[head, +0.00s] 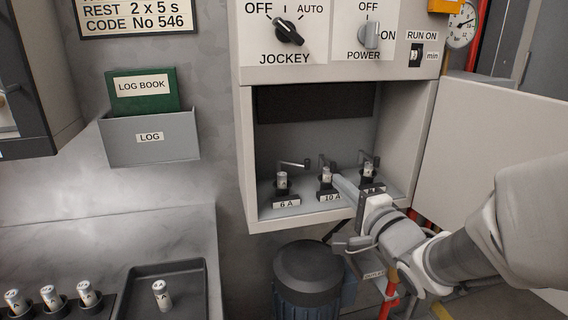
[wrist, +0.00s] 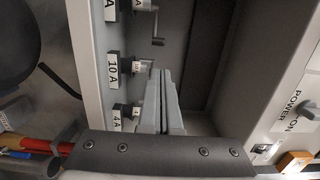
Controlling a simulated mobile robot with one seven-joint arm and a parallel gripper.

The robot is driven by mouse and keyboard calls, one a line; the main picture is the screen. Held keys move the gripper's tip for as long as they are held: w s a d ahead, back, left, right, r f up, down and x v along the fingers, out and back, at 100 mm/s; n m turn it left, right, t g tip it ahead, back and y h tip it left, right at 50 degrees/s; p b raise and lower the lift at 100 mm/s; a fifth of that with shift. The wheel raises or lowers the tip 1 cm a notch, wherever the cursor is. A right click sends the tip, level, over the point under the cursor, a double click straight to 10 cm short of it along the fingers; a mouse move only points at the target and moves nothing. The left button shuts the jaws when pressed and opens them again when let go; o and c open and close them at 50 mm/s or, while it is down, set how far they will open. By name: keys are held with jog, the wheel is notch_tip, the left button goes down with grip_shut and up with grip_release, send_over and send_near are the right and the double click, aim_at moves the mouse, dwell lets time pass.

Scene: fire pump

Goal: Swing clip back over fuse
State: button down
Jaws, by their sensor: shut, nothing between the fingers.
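In the head view three fuses stand in labelled holders on the floor of the open cabinet: the 6 A fuse (head: 282,181), the 10 A fuse (head: 326,174) and a right-hand fuse (head: 369,171). The wrist view shows its label as 4 A. The 6 A clip (head: 294,164) sticks out sideways behind its fuse. The 10 A clip (head: 327,160) and the 4 A clip (head: 371,158) show by the tops of their fuses; how they sit is too small to tell. My gripper (head: 340,181) is shut and empty, between the 10 A and 4 A fuses. Its fingertips (wrist: 163,73) are beside the 10 A fuse (wrist: 138,67).
The cabinet door (head: 500,140) hangs open at the right, behind my arm. A front lip with labels edges the cabinet floor. Lower left, a dark tray (head: 190,290) holds a loose fuse (head: 161,294), beside a rack with several fuses. The upper cabinet space is free.

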jog(key=shift+w+r, duration=0.1)
jog(key=p+x, duration=0.3)
jog(key=x, duration=0.6)
jog(key=shift+w+a, duration=0.2)
jog(key=shift+w, duration=0.2)
